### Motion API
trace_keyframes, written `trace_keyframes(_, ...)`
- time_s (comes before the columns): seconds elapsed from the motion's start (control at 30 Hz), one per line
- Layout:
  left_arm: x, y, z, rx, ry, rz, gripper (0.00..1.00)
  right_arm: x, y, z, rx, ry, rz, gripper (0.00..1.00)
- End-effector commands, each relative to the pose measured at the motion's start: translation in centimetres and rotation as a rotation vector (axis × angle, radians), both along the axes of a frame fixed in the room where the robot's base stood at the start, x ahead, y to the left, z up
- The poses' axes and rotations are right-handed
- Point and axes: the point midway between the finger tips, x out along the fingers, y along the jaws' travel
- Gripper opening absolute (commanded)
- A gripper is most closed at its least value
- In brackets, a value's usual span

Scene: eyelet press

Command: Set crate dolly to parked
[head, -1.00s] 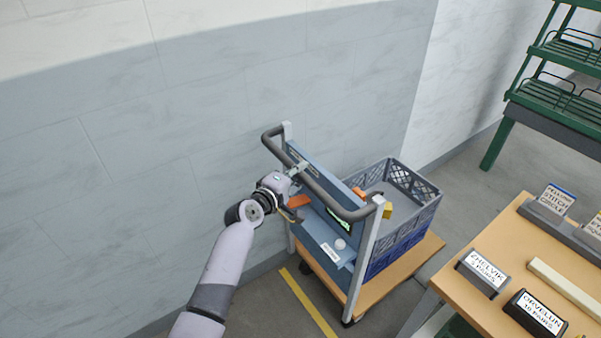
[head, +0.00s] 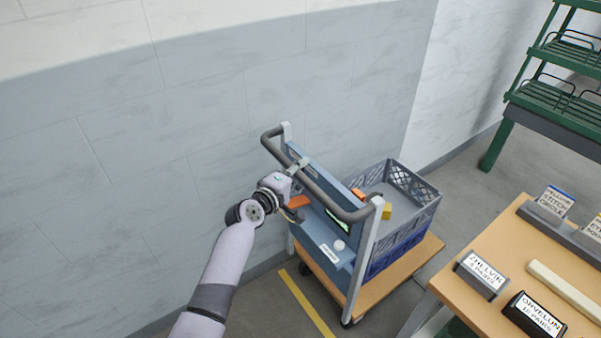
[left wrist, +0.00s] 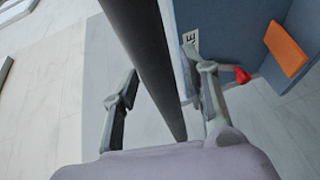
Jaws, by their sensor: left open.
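The crate dolly (head: 408,263) has a wooden deck, a grey-blue crate (head: 412,213) and a dark handlebar (head: 335,197) between grey posts. A blue panel (head: 318,232) below the bar carries a lit green display (head: 337,222), a white round knob (head: 339,245), a small label and an orange piece (head: 299,202). My left gripper (head: 299,188) is open at the left part of the handlebar. In the left wrist view the dark bar (left wrist: 150,65) runs between the open fingers. A red knob (left wrist: 242,75) shows beside the right finger. My right gripper is not in view.
A yellow floor line (head: 307,303) runs left of the dolly. The wall (head: 220,130) is close behind. A wooden table (head: 500,240) with label blocks stands at the right, near the deck. A green rack (head: 550,100) stands at the back right.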

Motion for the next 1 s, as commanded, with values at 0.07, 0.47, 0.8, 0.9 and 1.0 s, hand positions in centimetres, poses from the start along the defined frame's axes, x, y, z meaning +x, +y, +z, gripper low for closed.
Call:
trace_keyframes(0.07,0.0,0.0,-0.1,0.001,0.001,0.000,0.41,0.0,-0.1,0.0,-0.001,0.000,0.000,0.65)
trace_keyframes(0.47,-2.4,1.7,0.3,0.001,0.001,0.002,0.41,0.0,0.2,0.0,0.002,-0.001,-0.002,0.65)
trace_keyframes(0.8,-7.2,4.8,1.4,0.000,0.001,0.001,0.41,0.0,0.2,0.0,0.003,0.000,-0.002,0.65)
trace_keyframes(0.9,-8.4,5.5,1.7,0.001,0.000,0.001,0.41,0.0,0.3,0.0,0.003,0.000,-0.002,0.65)
trace_keyframes(1.0,-9.2,6.0,1.9,0.000,0.001,0.000,0.41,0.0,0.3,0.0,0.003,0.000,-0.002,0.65)
